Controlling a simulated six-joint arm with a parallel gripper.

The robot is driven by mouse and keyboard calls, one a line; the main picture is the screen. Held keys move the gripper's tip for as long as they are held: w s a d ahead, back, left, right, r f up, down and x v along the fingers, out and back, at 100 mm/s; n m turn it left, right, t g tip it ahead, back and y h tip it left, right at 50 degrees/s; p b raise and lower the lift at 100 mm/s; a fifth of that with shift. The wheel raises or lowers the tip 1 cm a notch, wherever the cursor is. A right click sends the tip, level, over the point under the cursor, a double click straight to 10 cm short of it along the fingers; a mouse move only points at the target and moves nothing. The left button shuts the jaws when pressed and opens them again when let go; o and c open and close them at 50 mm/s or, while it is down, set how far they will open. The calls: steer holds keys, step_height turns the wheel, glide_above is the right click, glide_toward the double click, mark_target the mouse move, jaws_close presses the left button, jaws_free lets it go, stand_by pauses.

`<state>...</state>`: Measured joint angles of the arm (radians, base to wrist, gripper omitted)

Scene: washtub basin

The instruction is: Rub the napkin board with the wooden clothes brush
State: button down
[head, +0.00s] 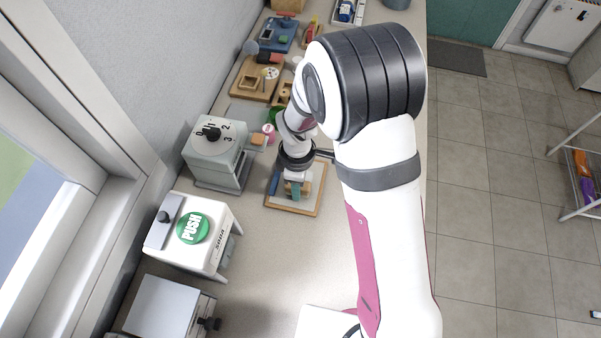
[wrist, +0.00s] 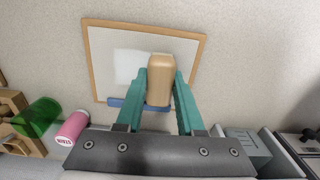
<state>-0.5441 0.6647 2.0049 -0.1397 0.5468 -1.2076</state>
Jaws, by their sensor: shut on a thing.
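The napkin board (head: 293,209) lies flat on the worktop; it has a wooden rim and a pale surface. In the wrist view the board (wrist: 104,50) carries a white napkin-like patch (wrist: 130,66) and a blue strip (wrist: 124,103) along its near edge. My gripper (head: 296,190) is over the board. Its teal fingers (wrist: 160,80) are shut on the wooden clothes brush (wrist: 159,72), one on each side. The brush's underside is hidden, so I cannot tell whether it touches the board. My arm hides part of the board in the head view.
A grey dial box (head: 217,150) and a white box with a green PUSH button (head: 208,225) stand left of the board, by the wall. A pink can (wrist: 72,128) and a green cup (wrist: 38,118) stand near the board.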

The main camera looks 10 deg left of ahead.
steer(key=shift+s+r, duration=0.1)
steer(key=shift+s, duration=0.55)
steer(key=shift+r, duration=4.05)
